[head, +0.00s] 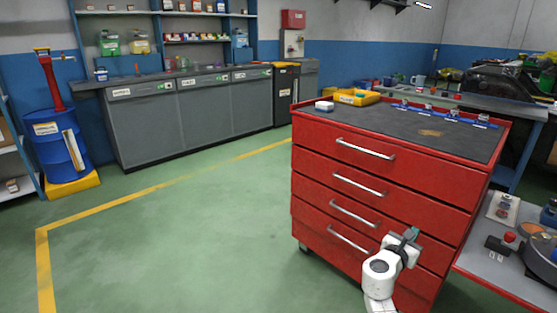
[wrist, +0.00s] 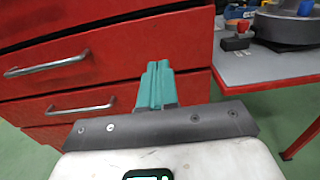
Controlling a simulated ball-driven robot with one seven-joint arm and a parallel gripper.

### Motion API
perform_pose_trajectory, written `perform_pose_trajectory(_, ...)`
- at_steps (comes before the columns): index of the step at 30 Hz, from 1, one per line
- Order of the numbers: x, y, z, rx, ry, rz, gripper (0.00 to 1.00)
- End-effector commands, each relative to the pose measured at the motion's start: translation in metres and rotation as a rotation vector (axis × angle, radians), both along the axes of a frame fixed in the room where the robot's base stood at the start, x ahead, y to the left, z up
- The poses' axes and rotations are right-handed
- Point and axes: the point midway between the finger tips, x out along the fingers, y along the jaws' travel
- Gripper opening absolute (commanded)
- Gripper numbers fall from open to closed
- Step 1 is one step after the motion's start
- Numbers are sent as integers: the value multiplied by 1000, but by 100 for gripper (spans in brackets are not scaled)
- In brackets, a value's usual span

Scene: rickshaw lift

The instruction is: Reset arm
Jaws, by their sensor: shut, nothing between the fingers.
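My gripper (head: 412,235) is at the lower right of the head view, in front of the red drawer cabinet (head: 310,165). In the wrist view its teal fingers (wrist: 156,86) are together, with nothing between them. They point toward the cabinet's red drawer fronts (wrist: 130,50). The cabinet's drawers look closed, and their silver handles (wrist: 80,108) lie to the left of the fingers. I cannot tell the exact gap between the fingertips and the cabinet. My white arm rises from the bottom edge of the head view.
A grey table (head: 505,280) with a red-knobbed device stands close on the right. A yellow case (head: 357,97) lies on the cabinet top. A blue drum (head: 58,145) stands at the far left. Green floor (head: 190,240) left of the cabinet is open.

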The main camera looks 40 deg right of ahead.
Motion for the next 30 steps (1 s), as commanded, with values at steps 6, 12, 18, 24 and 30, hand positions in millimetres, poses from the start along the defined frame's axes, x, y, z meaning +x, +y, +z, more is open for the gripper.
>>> perform_pose_trajectory(6, -5, 19, -6, 39, -136, -17, 0)
perform_pose_trajectory(12, -32, 93, -40, 258, -672, -133, 0)
perform_pose_trajectory(18, -57, 190, -93, 603, -1151, -367, 0)
perform_pose_trajectory(24, -82, 298, -129, 950, -1378, -702, 0)
perform_pose_trajectory(30, -111, 386, -136, 1169, -1375, -1001, 0)
